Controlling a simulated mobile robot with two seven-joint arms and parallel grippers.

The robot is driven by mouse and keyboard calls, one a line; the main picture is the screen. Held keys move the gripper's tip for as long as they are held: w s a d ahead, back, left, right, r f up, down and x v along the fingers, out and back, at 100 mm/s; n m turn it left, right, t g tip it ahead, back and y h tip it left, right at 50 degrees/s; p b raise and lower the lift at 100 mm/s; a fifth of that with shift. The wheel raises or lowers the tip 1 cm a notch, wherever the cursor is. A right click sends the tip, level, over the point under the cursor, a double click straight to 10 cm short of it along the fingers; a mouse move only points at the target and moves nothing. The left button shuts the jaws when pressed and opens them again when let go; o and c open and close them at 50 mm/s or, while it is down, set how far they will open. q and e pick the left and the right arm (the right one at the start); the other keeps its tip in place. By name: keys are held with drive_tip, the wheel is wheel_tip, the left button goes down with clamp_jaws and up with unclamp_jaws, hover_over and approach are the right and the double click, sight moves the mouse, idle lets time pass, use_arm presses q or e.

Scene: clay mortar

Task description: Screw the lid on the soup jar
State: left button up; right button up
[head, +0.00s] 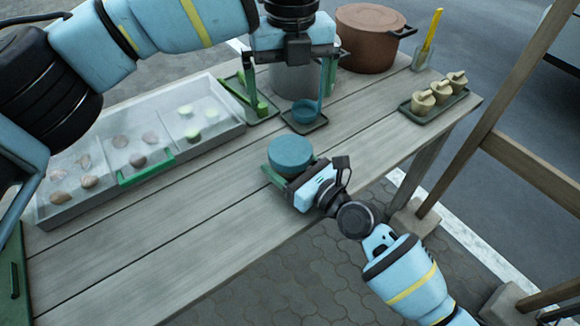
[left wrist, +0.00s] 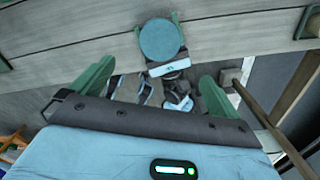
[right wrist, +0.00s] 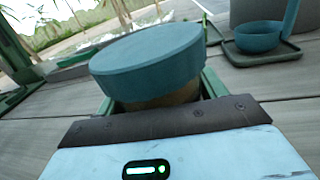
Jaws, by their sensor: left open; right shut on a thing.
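The soup jar (right wrist: 160,100) shows as a brownish body under a teal lid (head: 291,152). The lid sits on top of the jar; I cannot tell how tightly. The lid also shows from above in the left wrist view (left wrist: 161,39). My right gripper (head: 287,172) is shut around the jar body, which stands at the front part of the table. My left gripper (head: 290,88) is open and empty, raised above the table behind the jar. Its two green fingers are spread wide in the left wrist view (left wrist: 155,85).
A blue ladle (head: 307,113) rests on a small dark tray behind the jar, beside a grey pot (head: 293,80). A brown pot (head: 368,38) and a tray of small jars (head: 434,104) stand further right. A sectioned bin (head: 60,212) fills the left. The front table strip is clear.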

use_arm(q)
wheel_tip(320, 180, up, 2)
idle(0.4)
use_arm(e)
drive_tip(key=o, duration=1.9)
drive_tip(key=shift+o, duration=0.2)
use_arm(q)
drive_tip(key=shift+r, duration=0.15)
use_arm(e)
drive_tip(key=shift+v, duration=3.9)
